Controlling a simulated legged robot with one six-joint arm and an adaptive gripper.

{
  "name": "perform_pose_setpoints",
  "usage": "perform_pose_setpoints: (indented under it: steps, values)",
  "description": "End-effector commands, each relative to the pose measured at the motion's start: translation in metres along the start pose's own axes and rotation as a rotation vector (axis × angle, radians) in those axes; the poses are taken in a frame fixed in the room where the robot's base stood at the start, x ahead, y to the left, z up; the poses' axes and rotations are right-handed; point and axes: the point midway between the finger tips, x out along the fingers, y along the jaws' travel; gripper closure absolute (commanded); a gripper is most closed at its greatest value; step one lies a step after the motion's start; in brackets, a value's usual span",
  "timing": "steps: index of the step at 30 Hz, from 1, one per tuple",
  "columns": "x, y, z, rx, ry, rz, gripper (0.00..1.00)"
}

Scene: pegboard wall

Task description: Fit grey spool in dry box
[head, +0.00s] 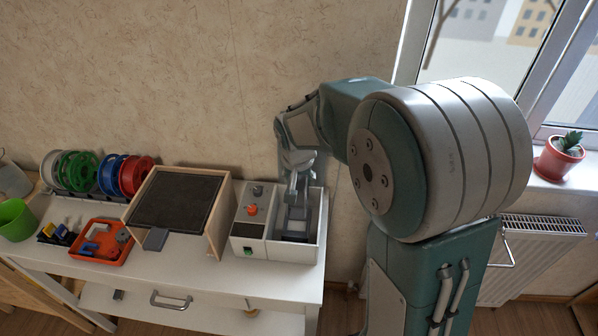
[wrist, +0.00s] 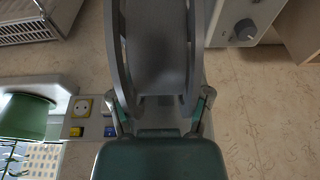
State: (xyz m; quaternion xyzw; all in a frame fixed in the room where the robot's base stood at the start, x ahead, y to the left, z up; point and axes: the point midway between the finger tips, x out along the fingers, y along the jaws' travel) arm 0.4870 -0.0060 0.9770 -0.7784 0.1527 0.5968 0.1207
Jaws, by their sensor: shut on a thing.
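The grey spool (wrist: 160,45) fills the upper middle of the wrist view, its two flanges seen nearly edge-on with the hub between. My gripper (wrist: 161,105) is shut on it, with one finger at each side of the near rim. In the head view my gripper (head: 296,172) points down over the open right-hand bay of a white box (head: 314,228), which looks like the dry box. Grey parts show below the fingers there, but spool and fingers are hard to tell apart. I cannot tell whether the spool touches the bay floor.
The white box's left part carries an orange knob (head: 252,210). A wooden box with a dark top (head: 176,202) stands left of it. Farther left are an orange tray (head: 103,243), coloured spools (head: 78,172) and a green cup (head: 17,219). The bay's walls are close around my gripper.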

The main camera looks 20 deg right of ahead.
Motion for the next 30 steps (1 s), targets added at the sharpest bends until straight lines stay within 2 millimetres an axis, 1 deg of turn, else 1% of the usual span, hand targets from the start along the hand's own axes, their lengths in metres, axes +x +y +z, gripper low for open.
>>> perform_pose_setpoints:
  steps: [21, 27, 30]
  values:
    - [0.060, 0.000, 0.016, -0.002, 0.001, 0.000, 0.96]
    - [0.072, 0.000, 0.019, -0.001, 0.001, -0.001, 0.96]
    - [0.075, 0.000, 0.020, -0.001, 0.001, -0.001, 0.96]
